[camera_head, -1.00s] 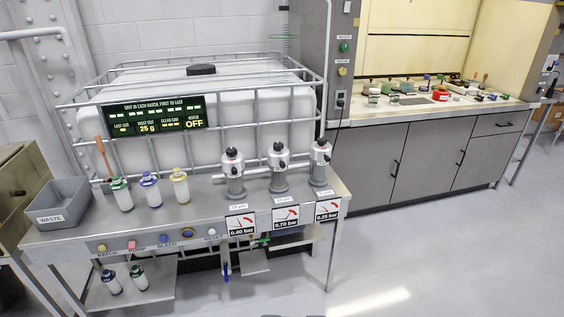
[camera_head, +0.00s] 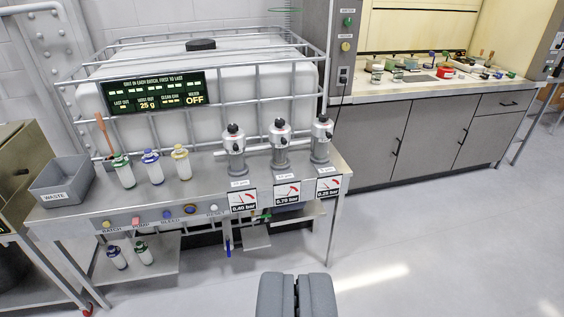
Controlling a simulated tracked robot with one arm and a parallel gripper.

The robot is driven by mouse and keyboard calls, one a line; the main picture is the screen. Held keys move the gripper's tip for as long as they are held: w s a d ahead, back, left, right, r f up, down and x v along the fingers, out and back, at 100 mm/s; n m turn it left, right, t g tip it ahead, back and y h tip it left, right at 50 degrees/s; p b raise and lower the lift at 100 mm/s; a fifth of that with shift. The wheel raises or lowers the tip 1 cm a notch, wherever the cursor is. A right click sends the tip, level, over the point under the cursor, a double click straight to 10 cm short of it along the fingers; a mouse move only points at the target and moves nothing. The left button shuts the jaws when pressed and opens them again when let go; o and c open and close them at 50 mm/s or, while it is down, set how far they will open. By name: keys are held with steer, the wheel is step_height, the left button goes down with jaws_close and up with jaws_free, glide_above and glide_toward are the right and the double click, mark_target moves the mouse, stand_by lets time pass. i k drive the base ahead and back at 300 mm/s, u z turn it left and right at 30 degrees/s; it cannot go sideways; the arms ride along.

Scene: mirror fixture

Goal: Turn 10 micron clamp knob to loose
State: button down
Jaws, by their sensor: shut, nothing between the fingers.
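Three grey filter housings with black-topped knobs stand in a row on the right part of the steel bench (camera_head: 205,190): a left housing (camera_head: 236,160), a middle housing (camera_head: 279,150) and a right housing (camera_head: 321,145). Each has a small micron label in front, too small to read surely, so I cannot tell which is the 10 micron one. The clamp knob positions are also too small to tell. My gripper (camera_head: 296,280) shows at the bottom centre, its two grey fingers together and empty, in front of the bench and apart from the housings.
Gauge plates reading 0.40 (camera_head: 243,200), 0.79 (camera_head: 287,192) and 0.25 bar (camera_head: 328,186) hang at the bench's front edge. Capped bottles (camera_head: 153,167) and a waste bin (camera_head: 62,182) stand left. A caged white tank (camera_head: 235,85) is behind. The floor at right (camera_head: 440,240) is clear.

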mark_target(280, 122)
steer(key=u, duration=0.2)
steer(key=i, duration=2.75)
steer(key=z, duration=0.3)
